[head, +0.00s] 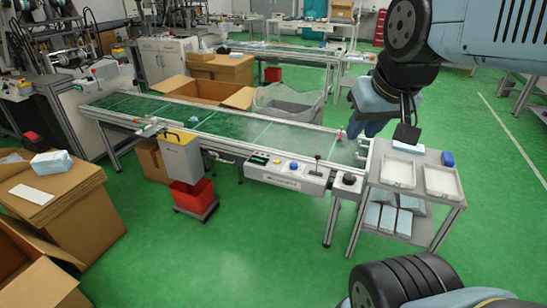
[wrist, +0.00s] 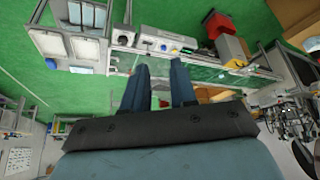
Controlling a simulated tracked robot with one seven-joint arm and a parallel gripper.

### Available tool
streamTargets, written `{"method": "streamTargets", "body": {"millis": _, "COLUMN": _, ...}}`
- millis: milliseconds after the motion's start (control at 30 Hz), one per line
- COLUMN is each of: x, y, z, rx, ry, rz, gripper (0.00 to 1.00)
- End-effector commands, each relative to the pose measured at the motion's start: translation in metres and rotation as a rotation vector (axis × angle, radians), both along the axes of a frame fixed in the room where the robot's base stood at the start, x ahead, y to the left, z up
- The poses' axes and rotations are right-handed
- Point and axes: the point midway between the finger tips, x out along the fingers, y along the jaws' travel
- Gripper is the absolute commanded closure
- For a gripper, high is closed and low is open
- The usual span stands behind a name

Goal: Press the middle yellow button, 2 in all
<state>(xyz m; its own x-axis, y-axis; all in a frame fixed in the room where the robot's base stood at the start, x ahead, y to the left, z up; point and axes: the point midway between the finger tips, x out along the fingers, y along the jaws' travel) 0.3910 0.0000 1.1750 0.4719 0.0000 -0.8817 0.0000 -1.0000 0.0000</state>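A pale control panel (head: 285,175) is on the front side of the green conveyor (head: 225,124).
A trolley (head: 408,215) with white trays and light-blue packs stands right of the panel. A dark round knob (head: 347,180) is at the conveyor's right corner. A yellow-topped box (head: 181,157) and a red bin (head: 194,197) are to the left. Open green floor lies in front.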

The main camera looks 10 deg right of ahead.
Motion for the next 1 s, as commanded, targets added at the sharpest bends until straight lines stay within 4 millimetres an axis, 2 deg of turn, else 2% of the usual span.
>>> {"method": "streamTargets", "body": {"millis": 33, "x": 0.0000, "y": 0.0000, "z": 0.0000, "rx": 0.000, "ry": 0.000, "rz": 0.000, "gripper": 0.79}}
{"method": "streamTargets", "body": {"millis": 267, "x": 0.0000, "y": 0.0000, "z": 0.0000, "rx": 0.000, "ry": 0.000, "rz": 0.000, "gripper": 1.00}}
{"method": "streamTargets", "body": {"millis": 1000, "x": 0.0000, "y": 0.0000, "z": 0.0000, "rx": 0.000, "ry": 0.000, "rz": 0.000, "gripper": 1.00}}
